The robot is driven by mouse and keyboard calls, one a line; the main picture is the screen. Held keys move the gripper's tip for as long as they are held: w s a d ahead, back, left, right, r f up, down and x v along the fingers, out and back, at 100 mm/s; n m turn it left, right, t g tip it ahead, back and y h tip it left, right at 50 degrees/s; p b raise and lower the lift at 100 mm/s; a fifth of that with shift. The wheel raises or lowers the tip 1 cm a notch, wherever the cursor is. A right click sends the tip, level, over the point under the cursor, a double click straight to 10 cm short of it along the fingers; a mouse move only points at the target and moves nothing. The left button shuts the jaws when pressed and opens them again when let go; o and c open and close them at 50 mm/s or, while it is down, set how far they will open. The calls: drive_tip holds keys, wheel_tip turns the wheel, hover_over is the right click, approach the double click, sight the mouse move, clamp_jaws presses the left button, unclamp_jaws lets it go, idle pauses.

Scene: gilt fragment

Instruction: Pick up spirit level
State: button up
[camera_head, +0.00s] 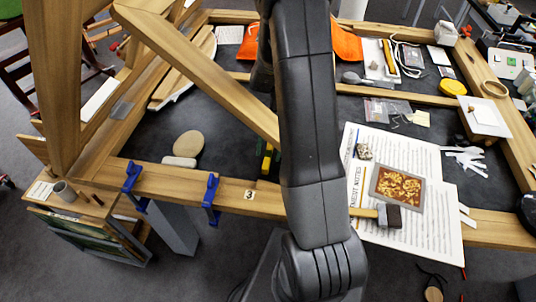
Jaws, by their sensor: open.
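A small yellow and green thing (266,161) shows just left of my arm on the dark surface inside the wooden frame. It may be the spirit level, but my arm hides part of it and I cannot tell. No other thing shows clearly as a spirit level. My dark arm rises through the middle of the view from the bottom to the top edge. My gripper does not show.
A wooden beam (155,184) with blue clamps (211,191) runs along the front. A slanted wooden brace (205,75) stands left of my arm. At right lie printed sheets (420,235), a gilt fragment (397,186) and a hammer (389,216). A round tan disc (189,143) lies left.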

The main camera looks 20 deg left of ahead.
clamp_jaws()
drive_tip(key=shift+r, duration=0.15)
